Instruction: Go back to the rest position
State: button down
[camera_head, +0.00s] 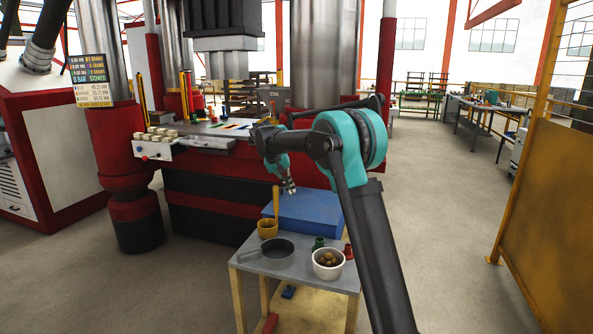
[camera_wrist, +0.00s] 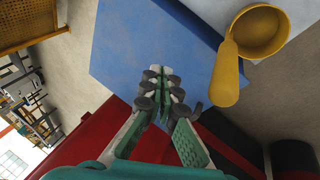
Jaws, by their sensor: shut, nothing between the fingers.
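My gripper (camera_head: 289,186) is shut with nothing between its fingers. In the head view it hangs from the teal and black arm, pointing down above the blue block (camera_head: 305,211) on the small table. In the wrist view my gripper (camera_wrist: 161,80) shows its closed fingers over the blue surface (camera_wrist: 140,45), apart from the yellow ladle (camera_wrist: 228,72) to the right. The arm crosses the right part of the small table in the head view and hides some of what lies behind it.
The small grey table (camera_head: 300,277) holds a yellow ladle (camera_head: 268,227), a dark pan (camera_head: 266,252), a white bowl (camera_head: 328,265) of brown round things and small green and red pieces. The red press (camera_head: 225,157) stands behind. Open floor (camera_head: 450,220) lies right, up to a yellow barrier (camera_head: 545,230).

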jog(key=s+d+f+t+y, duration=0.1)
jog(key=s+d+f+y, duration=0.1)
jog(key=s+d, duration=0.7)
jog(key=s+d+f+t, duration=0.1)
jog(key=s+d+f, duration=0.1)
jog(key=s+d, duration=0.2)
jog(key=s+d+f+t+y, duration=0.1)
jog(key=s+d+f, duration=0.2)
jog(key=s, duration=0.8)
jog(key=s+d+f+t+y, duration=0.1)
jog(key=s+d+f, duration=0.2)
jog(key=s+d, duration=0.2)
jog(key=shift+s+d+f, duration=0.1)
jog(key=shift+s+d, duration=0.05)
jog(key=shift+s, duration=0.7)
jog(key=shift+s+d+f, duration=0.1)
jog(key=shift+s+d, duration=0.05)
jog(key=shift+s, duration=0.65)
jog(key=s+f+g, duration=0.2)
jog(key=s+f, duration=0.5)
jog(key=s, duration=0.4)
jog(key=shift+s+g, duration=0.3)
jog(key=shift+s, duration=0.1)
jog(key=shift+r, duration=0.1)
